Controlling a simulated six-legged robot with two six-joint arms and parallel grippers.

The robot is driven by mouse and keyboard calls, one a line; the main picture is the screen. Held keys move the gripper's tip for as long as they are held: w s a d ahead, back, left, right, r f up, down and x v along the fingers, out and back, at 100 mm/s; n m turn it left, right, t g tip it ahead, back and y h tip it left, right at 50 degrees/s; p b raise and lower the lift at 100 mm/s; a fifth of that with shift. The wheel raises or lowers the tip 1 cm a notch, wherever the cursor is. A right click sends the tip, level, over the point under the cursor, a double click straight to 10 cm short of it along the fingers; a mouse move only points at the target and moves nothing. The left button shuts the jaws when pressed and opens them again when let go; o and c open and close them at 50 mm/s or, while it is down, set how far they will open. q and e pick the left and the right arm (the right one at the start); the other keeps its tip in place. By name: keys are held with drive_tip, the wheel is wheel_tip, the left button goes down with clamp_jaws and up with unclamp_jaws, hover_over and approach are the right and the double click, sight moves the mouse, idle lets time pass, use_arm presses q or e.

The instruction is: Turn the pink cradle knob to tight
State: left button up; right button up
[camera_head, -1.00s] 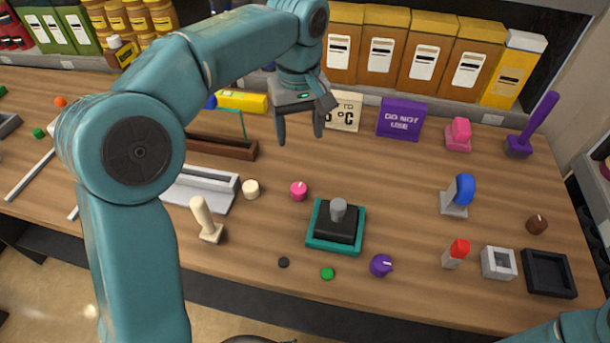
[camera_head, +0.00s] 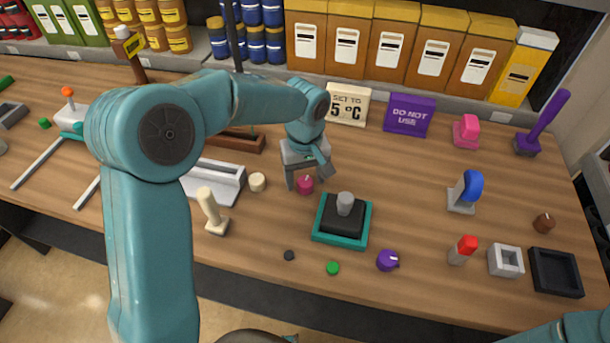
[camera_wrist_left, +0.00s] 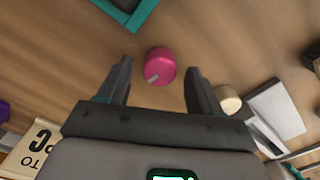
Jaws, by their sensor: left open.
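The pink knob (camera_head: 305,185) sits on the wooden bench, left of the black and teal base with a grey knob (camera_head: 345,204). In the left wrist view the pink knob (camera_wrist_left: 160,66) shows a pale pointer mark on its near lower-left side. My left gripper (camera_head: 308,187) is open and points down right over the pink knob. In the left wrist view its two fingers (camera_wrist_left: 160,75) stand on either side of the knob, with a gap on both sides. The knob's height relative to the fingertips is hard to tell. My right gripper is out of view.
A cream knob (camera_head: 257,182) and a grey-white tray (camera_head: 222,184) lie left of the pink knob. A "SET TO 5 °C" sign (camera_head: 347,104) and a purple "DO NOT USE" sign (camera_head: 409,115) stand behind. A purple knob (camera_head: 387,260) and a green button (camera_head: 332,268) lie in front.

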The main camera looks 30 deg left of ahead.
use_arm(q)
drive_tip(key=shift+s, duration=0.15)
drive_tip(key=shift+d+f, duration=0.1)
drive_tip(key=shift+c, duration=1.2)
drive_tip(key=c, duration=0.8)
